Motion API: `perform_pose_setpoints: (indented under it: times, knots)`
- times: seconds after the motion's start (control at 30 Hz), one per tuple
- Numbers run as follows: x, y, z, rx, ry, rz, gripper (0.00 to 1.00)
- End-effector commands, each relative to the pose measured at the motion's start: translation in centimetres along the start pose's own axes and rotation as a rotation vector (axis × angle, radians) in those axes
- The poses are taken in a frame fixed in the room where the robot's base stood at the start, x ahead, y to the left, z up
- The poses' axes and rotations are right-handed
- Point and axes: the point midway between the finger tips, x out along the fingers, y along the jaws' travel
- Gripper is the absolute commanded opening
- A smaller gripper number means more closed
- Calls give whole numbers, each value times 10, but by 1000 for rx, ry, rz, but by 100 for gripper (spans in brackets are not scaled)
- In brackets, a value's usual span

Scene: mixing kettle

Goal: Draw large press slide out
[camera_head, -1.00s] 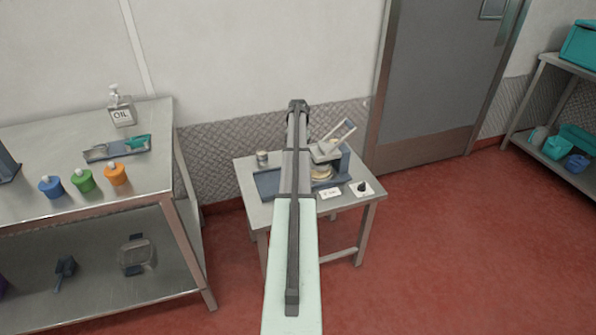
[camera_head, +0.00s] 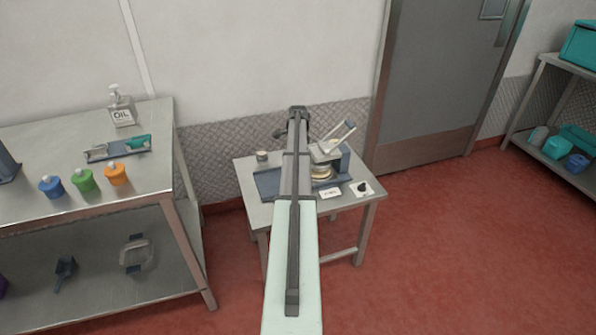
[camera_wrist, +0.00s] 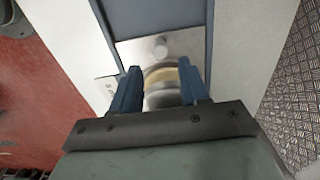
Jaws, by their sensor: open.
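The press stands on a small metal table (camera_head: 345,203), with a blue base (camera_head: 268,184), a raised light handle (camera_head: 341,135) and round pale-and-metal parts (camera_head: 321,171). My arm hides its middle in the head view. In the wrist view my gripper (camera_wrist: 162,75) is open, its two blue fingers on either side of a round tan-and-metal part (camera_wrist: 161,82). Contact cannot be told. Beyond the fingertips a bright metal plate with a small round knob (camera_wrist: 160,48) lies across the blue base (camera_wrist: 158,18). I cannot tell which part is the slide.
A small metal container (camera_head: 262,156), a white card (camera_head: 330,192) and a black knob on a white plate (camera_head: 362,187) are on the table.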

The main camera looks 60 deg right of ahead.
Motion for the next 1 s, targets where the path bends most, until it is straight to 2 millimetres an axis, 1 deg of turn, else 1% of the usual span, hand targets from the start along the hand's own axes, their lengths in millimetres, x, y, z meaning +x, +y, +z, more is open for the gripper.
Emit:
perform_pose_setpoints:
  times: [0.77, 1.0]
  knots:
    - [74, 0, 0, -3, 0, 1, 45]
    - [75, 0, 0, -3, 0, 0, 45]
